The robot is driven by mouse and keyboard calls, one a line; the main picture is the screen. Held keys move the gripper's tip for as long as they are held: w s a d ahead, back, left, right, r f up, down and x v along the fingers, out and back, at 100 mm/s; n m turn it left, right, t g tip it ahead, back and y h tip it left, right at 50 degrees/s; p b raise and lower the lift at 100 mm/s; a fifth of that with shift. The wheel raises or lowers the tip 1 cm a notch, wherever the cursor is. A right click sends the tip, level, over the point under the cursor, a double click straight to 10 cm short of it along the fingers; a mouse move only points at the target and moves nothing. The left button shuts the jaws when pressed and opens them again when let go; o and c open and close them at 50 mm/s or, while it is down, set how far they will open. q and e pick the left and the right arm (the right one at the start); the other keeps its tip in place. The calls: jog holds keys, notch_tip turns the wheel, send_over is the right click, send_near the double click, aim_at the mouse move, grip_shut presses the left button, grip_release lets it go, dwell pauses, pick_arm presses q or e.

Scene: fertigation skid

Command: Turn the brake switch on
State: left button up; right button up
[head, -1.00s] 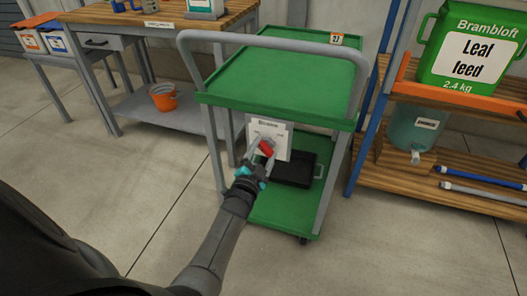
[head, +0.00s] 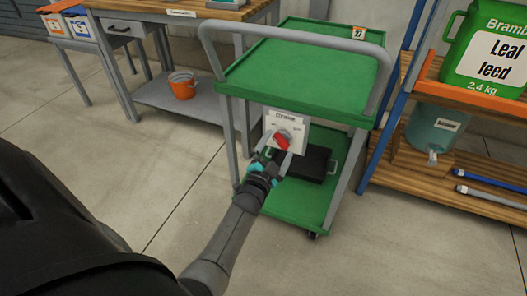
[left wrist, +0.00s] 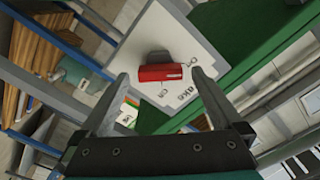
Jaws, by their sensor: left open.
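The brake switch is a red knob (head: 282,142) on a white plate (head: 271,123) at the handle end of the green cart, under its top tray. My left gripper (head: 276,157) is open just in front of the knob, fingers pointing at the plate. In the left wrist view the red knob (left wrist: 161,73) shows between the two fingertips (left wrist: 160,76), with a gap on each side. Small lettering is on the white plate (left wrist: 190,42); which mark the knob points to is unclear. My right gripper is not in view.
The cart's grey handle (head: 290,35) arches above the plate. A black case (head: 306,162) lies on the cart's lower shelf. A workbench with an orange bucket (head: 182,85) stands left, and a shelf with a Leaf feed container (head: 490,48) right. Floor in front is clear.

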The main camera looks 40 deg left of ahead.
pick_arm(q)
jog(key=p+v, duration=0.4)
jog(key=v, duration=0.9)
jog(key=shift+s, duration=0.4)
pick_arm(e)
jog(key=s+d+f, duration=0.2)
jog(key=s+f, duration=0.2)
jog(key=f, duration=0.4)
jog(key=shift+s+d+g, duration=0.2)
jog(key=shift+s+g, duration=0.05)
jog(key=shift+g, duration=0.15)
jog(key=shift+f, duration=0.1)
